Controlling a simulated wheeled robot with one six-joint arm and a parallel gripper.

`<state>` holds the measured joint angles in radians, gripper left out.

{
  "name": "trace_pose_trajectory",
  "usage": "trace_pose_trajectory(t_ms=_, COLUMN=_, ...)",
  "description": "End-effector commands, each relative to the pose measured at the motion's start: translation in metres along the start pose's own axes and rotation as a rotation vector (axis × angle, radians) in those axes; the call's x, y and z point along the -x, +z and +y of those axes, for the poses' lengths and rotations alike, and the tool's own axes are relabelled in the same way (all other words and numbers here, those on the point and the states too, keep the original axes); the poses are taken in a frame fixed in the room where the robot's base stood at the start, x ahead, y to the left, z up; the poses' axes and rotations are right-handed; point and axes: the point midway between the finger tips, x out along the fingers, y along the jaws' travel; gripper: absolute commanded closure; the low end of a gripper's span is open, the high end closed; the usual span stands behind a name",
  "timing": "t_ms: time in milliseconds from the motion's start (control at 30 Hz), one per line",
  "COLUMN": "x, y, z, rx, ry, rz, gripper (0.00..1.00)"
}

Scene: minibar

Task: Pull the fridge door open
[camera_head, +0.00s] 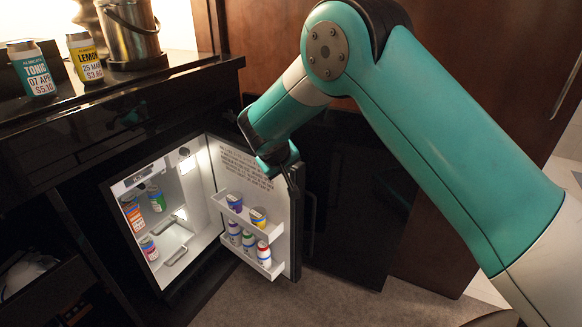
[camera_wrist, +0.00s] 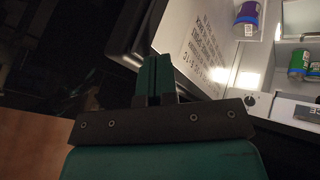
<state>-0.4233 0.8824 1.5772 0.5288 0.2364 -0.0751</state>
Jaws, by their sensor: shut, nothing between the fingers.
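The fridge door (camera_head: 249,187) stands wide open, swung out to the right of the lit fridge interior (camera_head: 184,196). Its white inner face carries printed text and shelves with small containers. My gripper (camera_head: 291,178) is at the door's outer upper edge, its fingers beside that edge. In the wrist view my gripper (camera_wrist: 155,80) shows with its two fingers together and nothing between them. The door's inner face (camera_wrist: 192,45) lies just beyond and right of the fingers, with its dark edge close to them. I cannot tell whether the fingers touch the door.
A tonic can (camera_head: 33,68), a lemon can (camera_head: 85,57) and a metal bucket (camera_head: 128,30) stand on the dark counter (camera_head: 150,88) above the fridge. Dark cabinet panels (camera_head: 357,195) lie right of the door. Carpet (camera_head: 345,300) is clear in front.

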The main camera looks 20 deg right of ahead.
Motion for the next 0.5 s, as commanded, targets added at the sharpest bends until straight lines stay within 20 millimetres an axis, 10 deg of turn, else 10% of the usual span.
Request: trace_pose_trajectory(t_ms=500, x=-0.027, y=-0.015, z=0.036, rx=0.015, ry=-0.008, rz=0.009, gripper=1.00)
